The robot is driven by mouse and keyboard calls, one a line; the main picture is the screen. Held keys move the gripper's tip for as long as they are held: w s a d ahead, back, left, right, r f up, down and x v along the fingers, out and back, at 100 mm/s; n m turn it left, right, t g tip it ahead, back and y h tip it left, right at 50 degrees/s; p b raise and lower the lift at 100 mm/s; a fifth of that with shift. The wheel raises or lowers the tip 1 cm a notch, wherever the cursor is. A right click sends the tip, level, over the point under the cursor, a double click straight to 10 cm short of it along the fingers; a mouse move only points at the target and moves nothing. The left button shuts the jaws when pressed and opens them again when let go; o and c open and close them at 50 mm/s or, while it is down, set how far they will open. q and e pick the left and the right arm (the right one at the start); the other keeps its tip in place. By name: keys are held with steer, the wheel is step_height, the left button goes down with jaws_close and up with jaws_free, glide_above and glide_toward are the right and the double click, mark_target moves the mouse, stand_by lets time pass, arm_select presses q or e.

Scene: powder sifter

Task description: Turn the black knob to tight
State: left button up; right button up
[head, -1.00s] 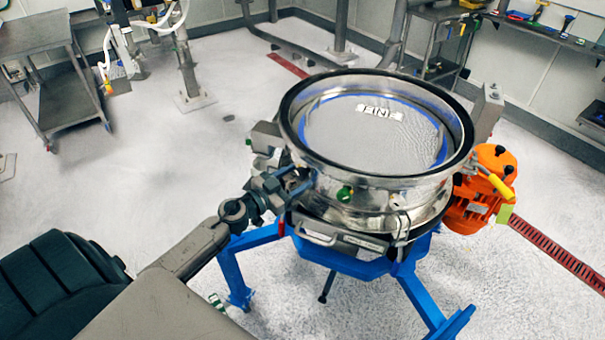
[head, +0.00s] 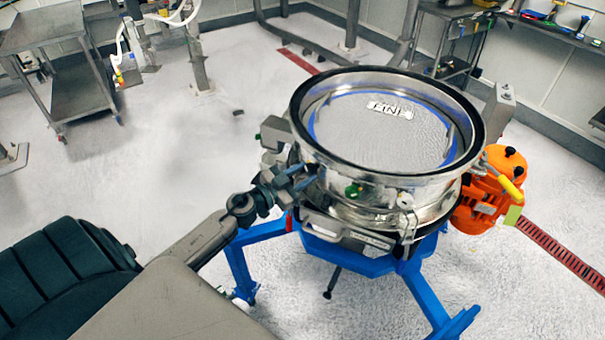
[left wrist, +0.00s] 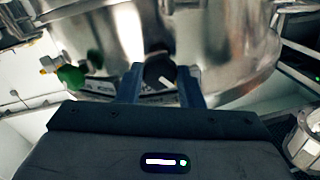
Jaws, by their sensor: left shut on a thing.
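The powder sifter (head: 390,195) is a round steel drum with a dark rim, on a blue stand. The black knob (left wrist: 158,66) sits on the drum's side and shows a white mark in the left wrist view. My left gripper (left wrist: 161,84) has one finger on each side of the knob and is shut on it. In the head view my left gripper (head: 305,180) reaches the drum's near left side, where its fingers largely hide the knob. My right gripper is in neither view.
A green knob (head: 353,190) is on the drum's front, right of my left gripper. An orange motor (head: 488,190) sticks out at the right. Blue legs (head: 428,290) spread below. A steel cart (head: 75,95) stands back left; open floor lies between.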

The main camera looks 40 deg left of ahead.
arm_select(q)
steer(key=m+p, duration=0.1)
steer(key=m, duration=0.2)
steer(key=shift+a+r+m, duration=0.1)
steer(key=shift+m, duration=0.2)
steer(key=m, duration=0.4)
steer(key=shift+m, duration=0.3)
steer(key=m, duration=0.4)
steer(key=shift+r+m, duration=0.15)
steer(key=shift+m, duration=2.05)
steer(key=shift+w, duration=0.1)
steer(key=o, duration=1)
steer(key=shift+c, duration=0.2)
steer(key=shift+a, duration=0.1)
